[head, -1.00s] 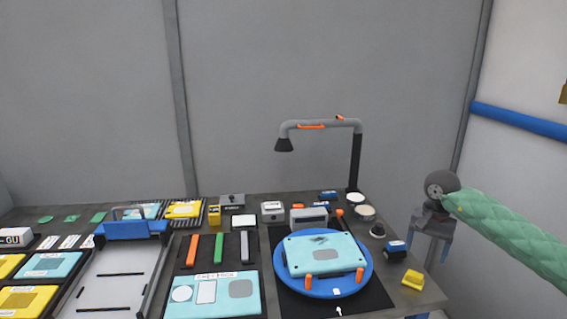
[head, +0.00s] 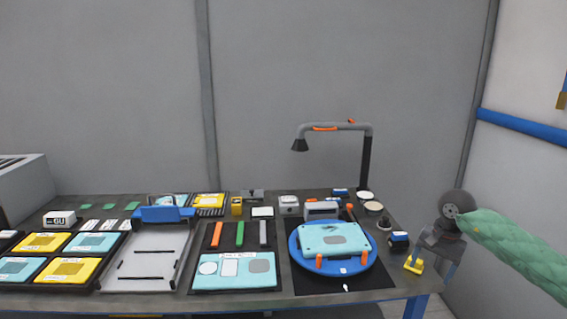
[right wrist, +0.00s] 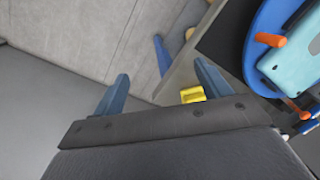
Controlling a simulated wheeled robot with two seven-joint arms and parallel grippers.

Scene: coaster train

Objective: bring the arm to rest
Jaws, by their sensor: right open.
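My right arm, in a green sleeve, comes in from the right in the head view. My right gripper (head: 437,262) hangs just off the right edge of the table (head: 385,306), pointing down. In the right wrist view my right gripper (right wrist: 160,92) shows two blue fingers spread wide apart with nothing between them. A small yellow block (head: 414,265) lies on the table's right corner, to the left of the gripper and apart from it. It also shows near one finger in the right wrist view (right wrist: 192,94). My left gripper is not in view.
A blue turntable (head: 300,262) holds a teal panel (head: 334,239) with orange clamps. A lamp (head: 366,160) stands behind it. A grey tray (head: 146,266), tool strips and yellow and teal tiles (head: 40,243) fill the left. Floor beside the table's right end looks clear.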

